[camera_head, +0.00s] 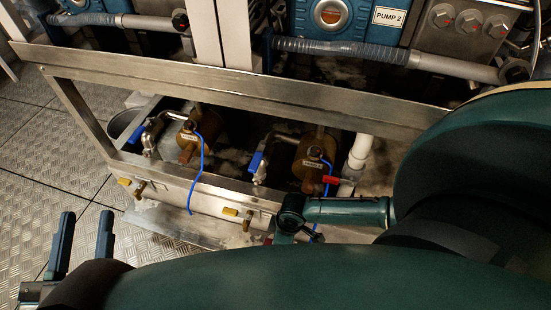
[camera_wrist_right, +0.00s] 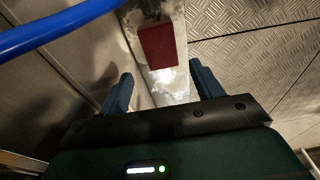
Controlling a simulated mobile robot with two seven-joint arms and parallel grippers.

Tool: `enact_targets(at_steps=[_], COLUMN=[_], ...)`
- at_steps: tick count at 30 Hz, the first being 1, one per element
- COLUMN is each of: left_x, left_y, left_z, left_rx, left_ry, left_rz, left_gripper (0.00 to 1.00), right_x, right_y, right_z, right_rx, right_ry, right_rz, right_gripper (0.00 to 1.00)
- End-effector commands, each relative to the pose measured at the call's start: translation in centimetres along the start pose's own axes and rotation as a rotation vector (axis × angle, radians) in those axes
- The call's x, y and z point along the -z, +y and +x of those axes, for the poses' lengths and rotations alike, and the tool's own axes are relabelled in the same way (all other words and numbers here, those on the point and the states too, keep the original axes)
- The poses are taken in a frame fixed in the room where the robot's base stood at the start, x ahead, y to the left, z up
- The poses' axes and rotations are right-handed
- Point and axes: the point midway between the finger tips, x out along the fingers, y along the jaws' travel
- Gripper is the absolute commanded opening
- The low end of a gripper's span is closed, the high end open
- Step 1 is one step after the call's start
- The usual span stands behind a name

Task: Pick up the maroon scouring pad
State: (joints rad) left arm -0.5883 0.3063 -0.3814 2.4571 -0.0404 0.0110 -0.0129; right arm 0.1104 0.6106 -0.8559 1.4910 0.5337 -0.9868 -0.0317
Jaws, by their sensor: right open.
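The maroon scouring pad (camera_wrist_right: 157,46) shows in the right wrist view as a dark red block. It lies on a pale, stained strip, just beyond the fingertips of my right gripper (camera_wrist_right: 161,76). That gripper is open, with the pad roughly in line with the gap and nothing between the fingers. In the head view my right arm and gripper hide most of that spot. My left gripper (camera_head: 86,222) is open and empty over the chequered floor at the lower left of the head view.
A steel frame (camera_head: 230,95) with brass pumps (camera_head: 317,160) and blue-handled valves (camera_head: 257,163) stands ahead. Blue hoses (camera_head: 197,170) hang over its front; one (camera_wrist_right: 60,28) crosses the upper left of the right wrist view. Chequered floor (camera_head: 50,150) lies open at left.

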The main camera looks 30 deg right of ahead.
Motion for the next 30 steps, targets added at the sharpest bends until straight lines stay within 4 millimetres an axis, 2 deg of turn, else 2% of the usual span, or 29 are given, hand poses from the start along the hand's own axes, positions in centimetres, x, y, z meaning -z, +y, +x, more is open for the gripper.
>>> enact_targets(at_steps=[1, 3, 11, 21, 30], left_x=[-0.3, 0.4, 2.3, 5.6, 6.6], left_y=[-0.1, -0.3, -0.9, -1.3, -1.3], left_z=[0.1, 0.5, 1.3, 1.8, 1.8], left_rx=[-0.006, -0.012, -0.023, -0.047, -0.051], left_ry=[0.031, 0.078, 0.194, 0.438, 0.478], left_rz=[0.008, 0.030, 0.105, 0.261, 0.287], left_gripper=[0.36, 0.36, 0.36, 0.36, 0.36], right_x=[-0.1, -0.1, 0.0, 0.0, 0.1], right_y=[0.0, 0.0, 0.0, 0.0, 0.0], right_z=[1.8, 2.9, 4.6, 9.1, 9.4], right_rx=[0.000, 0.000, -0.001, -0.001, 0.000], right_ry=[-0.001, 0.000, 0.001, 0.001, 0.002], right_rz=[0.000, -0.001, -0.001, -0.001, -0.001], right_gripper=[0.65, 0.65, 0.65, 0.65, 0.65])
